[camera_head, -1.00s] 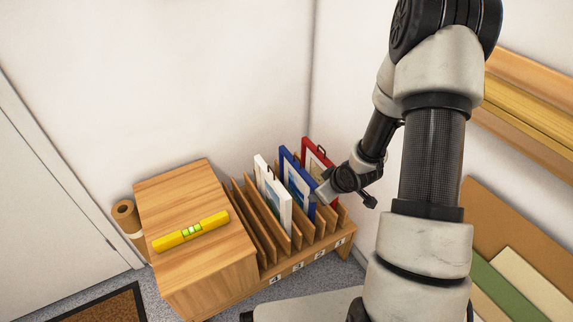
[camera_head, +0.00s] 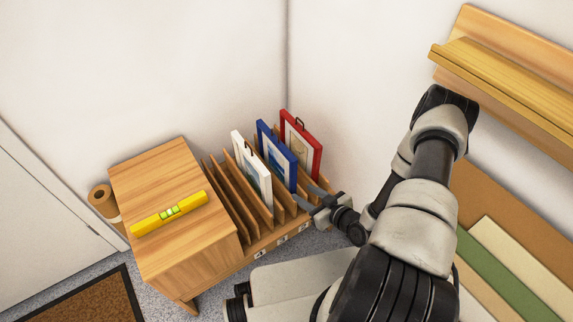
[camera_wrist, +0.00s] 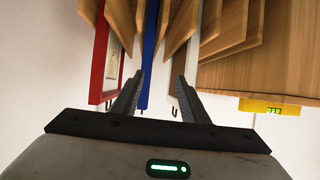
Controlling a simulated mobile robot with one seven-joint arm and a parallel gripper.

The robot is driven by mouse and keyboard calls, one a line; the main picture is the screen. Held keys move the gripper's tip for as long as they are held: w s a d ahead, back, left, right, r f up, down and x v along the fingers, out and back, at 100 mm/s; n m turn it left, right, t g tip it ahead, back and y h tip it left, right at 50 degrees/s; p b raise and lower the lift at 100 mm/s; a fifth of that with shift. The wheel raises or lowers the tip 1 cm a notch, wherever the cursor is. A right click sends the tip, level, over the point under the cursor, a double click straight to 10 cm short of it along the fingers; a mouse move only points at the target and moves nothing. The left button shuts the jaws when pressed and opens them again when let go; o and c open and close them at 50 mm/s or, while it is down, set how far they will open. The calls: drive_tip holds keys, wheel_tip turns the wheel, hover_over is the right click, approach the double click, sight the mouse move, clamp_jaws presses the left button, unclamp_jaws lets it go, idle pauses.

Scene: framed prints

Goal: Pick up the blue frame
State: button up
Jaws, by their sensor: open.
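The blue frame (camera_head: 277,150) stands upright in a slot of the wooden rack (camera_head: 262,243), between the white frame (camera_head: 251,168) and the red frame (camera_head: 301,142). My gripper (camera_head: 304,196) is at the rack's front right, beside the lower near edge of the blue frame. In the wrist view the blue frame (camera_wrist: 151,50) shows as a narrow edge between the two open fingers (camera_wrist: 160,77), closer to the left finger. The red frame (camera_wrist: 101,55) is left of the fingers. The white frame (camera_wrist: 183,57) is partly behind the right finger. I cannot tell whether the fingers touch anything.
A wooden cabinet (camera_head: 160,175) with a yellow spirit level (camera_head: 169,213) on top stands left of the rack. Empty rack slots lie between it and the white frame. A wall shelf (camera_head: 500,75) and leaning boards (camera_head: 515,245) are at the right.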

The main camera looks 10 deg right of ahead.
drive_tip(key=d, duration=0.2)
drive_tip(key=b, duration=0.3)
approach(286, 173)
drive_tip(key=shift+t, duration=0.4)
drive_tip(key=x, duration=0.5)
drive_tip(key=shift+s+a+f, duration=0.1)
drive_tip(key=shift+s+f, duration=0.1)
drive_tip(key=shift+f, duration=0.05)
drive_tip(key=b+x, duration=0.2)
drive_tip(key=x, duration=0.3)
drive_tip(key=shift+w+f, duration=0.15)
drive_tip(key=shift+f, duration=0.1)
clamp_jaws()
drive_tip(key=shift+r, duration=0.1)
